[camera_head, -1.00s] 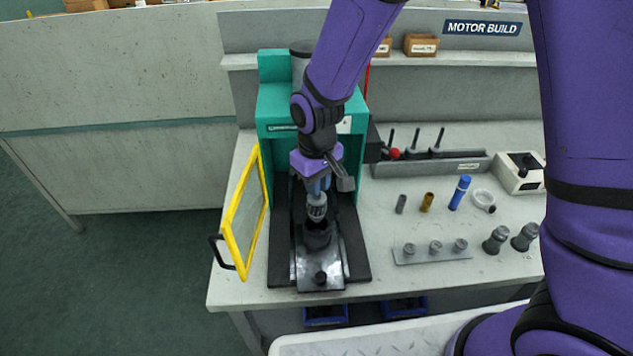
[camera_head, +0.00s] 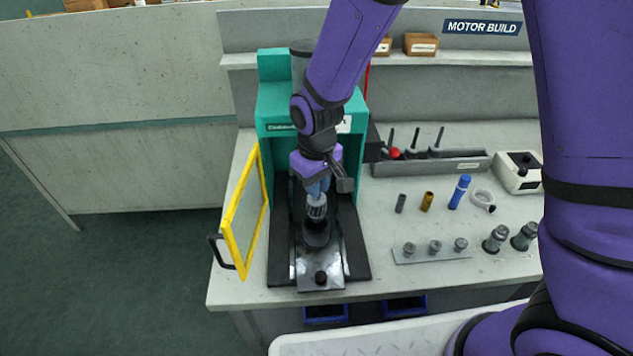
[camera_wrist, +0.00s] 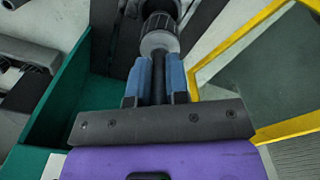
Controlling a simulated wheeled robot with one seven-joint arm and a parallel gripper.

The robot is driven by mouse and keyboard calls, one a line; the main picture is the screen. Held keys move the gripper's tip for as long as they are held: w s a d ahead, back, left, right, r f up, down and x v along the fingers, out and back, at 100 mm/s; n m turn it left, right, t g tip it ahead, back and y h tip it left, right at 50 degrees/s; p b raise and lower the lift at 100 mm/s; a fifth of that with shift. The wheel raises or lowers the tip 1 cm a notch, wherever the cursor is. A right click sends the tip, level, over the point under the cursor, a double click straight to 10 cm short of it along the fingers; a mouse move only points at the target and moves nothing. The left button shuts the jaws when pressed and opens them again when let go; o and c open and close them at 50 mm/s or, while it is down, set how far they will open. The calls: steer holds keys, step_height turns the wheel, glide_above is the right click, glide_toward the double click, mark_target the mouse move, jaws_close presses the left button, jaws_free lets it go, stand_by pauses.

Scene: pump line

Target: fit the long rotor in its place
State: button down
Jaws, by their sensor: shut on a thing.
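My gripper (camera_head: 317,187) points down inside the green press, its blue fingers shut on the dark shaft of the long rotor (camera_head: 316,208). In the wrist view, the fingers (camera_wrist: 159,80) close on both sides of the shaft, and the ribbed grey rotor body (camera_wrist: 160,28) lies beyond them. The rotor hangs about upright over the dark round seat (camera_head: 316,238) on the metal slide plate (camera_head: 320,272). Its lower end is at or just above the seat. I cannot tell whether it touches or has entered.
The press (camera_head: 273,108) stands around my wrist. Its yellow-framed door (camera_head: 233,232) is open at the left. At the right, several small rotors stand on a strip (camera_head: 435,256), with two bigger ones (camera_head: 495,240) beside it. A blue tube (camera_head: 460,192) stands behind.

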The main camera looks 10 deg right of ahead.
steer(key=shift+f, duration=2.6)
stand_by(1.8)
steer(key=c, duration=0.8)
jaws_free()
steer(key=shift+r, duration=2.5)
